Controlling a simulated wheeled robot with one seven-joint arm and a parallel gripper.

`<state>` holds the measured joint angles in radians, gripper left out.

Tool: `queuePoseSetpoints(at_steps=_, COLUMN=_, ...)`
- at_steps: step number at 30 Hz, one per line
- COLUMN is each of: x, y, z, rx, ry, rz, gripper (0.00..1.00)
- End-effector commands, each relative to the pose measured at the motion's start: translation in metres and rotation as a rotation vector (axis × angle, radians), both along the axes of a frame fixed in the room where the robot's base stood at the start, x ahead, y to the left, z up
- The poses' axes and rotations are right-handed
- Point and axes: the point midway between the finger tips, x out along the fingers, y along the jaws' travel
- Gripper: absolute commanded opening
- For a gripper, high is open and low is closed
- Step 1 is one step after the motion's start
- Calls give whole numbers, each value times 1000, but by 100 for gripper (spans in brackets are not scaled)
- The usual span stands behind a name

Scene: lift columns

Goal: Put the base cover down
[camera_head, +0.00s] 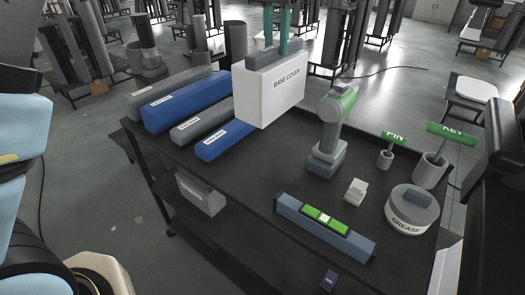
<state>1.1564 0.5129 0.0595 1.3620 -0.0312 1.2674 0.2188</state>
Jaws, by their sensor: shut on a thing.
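The base cover (270,94) is a white box with a grey top, labelled "BASE COVER". It is upright in the upper middle of the head view, over the far part of the dark cart top (265,175). My gripper (279,48) shows as two teal fingers at the top of the cover, shut on its grey upper part. The cover appears raised above the cart, but the gap under it is hard to judge. It hides part of what lies behind it.
Blue and grey cylinders (187,101) lie at the cart's left. A green-and-grey drill-like tool (327,140), PIN cup (385,158), KEY cup (430,170), GREASE tub (411,212) and level (325,226) stand to the right. A grey box (200,194) sits on the lower shelf.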

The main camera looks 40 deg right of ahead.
Motion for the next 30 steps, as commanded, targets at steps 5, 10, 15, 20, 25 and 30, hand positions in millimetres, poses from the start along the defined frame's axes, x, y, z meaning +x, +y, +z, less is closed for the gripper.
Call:
queuePoseSetpoints(at_steps=5, x=0, y=0, z=-34, rx=-1, ry=0, rz=0, gripper=0)
queuePoseSetpoints(at_steps=10, x=0, y=0, z=-46, rx=-1, ry=0, rz=0, gripper=0)
queuePoseSetpoints(at_steps=15, x=-1, y=1, z=-71, rx=4, ry=2, rz=-1, gripper=0)
queuePoseSetpoints(at_steps=20, x=0, y=1, z=-96, rx=2, ry=1, rz=0, gripper=0)
queuePoseSetpoints(at_steps=25, x=0, y=1, z=-112, rx=2, ry=1, rz=1, gripper=0)
queuePoseSetpoints(at_steps=30, x=-1, y=1, z=-135, rx=3, ry=2, rz=0, gripper=0)
